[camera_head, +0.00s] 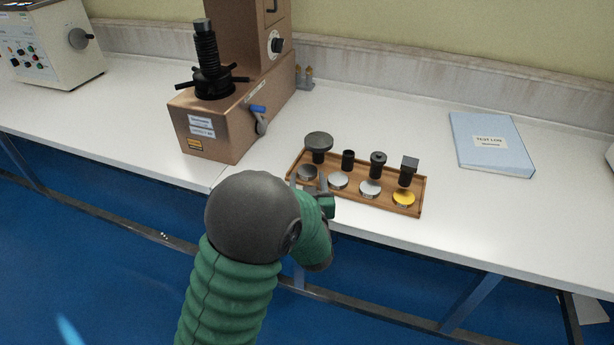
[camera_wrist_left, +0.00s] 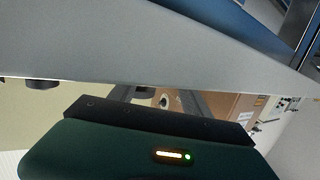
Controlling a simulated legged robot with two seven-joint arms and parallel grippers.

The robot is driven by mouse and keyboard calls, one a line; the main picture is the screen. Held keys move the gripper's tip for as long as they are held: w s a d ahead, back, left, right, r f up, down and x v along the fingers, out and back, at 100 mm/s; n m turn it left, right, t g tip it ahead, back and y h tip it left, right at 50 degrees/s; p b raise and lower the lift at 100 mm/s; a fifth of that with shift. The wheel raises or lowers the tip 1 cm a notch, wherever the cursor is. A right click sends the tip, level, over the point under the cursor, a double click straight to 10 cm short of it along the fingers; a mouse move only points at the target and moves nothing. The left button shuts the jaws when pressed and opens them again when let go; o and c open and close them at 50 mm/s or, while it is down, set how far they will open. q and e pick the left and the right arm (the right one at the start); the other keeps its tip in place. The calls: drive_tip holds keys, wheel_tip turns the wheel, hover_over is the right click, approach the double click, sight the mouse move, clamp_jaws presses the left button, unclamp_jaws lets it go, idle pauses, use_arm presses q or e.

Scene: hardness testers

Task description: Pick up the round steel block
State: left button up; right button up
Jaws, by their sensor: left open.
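A wooden tray (camera_head: 421,197) on the bench holds a front row of round discs. From left they are a darker grey disc (camera_head: 307,172), two silver steel discs (camera_head: 339,181) (camera_head: 371,187) and a yellow disc (camera_head: 404,198). I cannot tell which one is the round steel block. My left gripper (camera_head: 308,181) is open at the tray's front left, its fingertips beside the darker disc. Contact cannot be told. The wrist view shows the green gripper body but no disc clearly. My right gripper is not in view.
Dark fittings stand in the tray's back row, including a wide mushroom-shaped one (camera_head: 318,142). A brown hardness tester (camera_head: 218,130) stands behind left, and a blue folder (camera_head: 491,143) lies at right. A white machine (camera_head: 55,48) is far left. Bench between tray and folder is clear.

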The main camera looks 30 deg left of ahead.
sight(307, 172)
use_arm(q)
drive_tip(key=shift+x, duration=1.25)
drive_tip(key=shift+d, duration=0.15)
clamp_jaws()
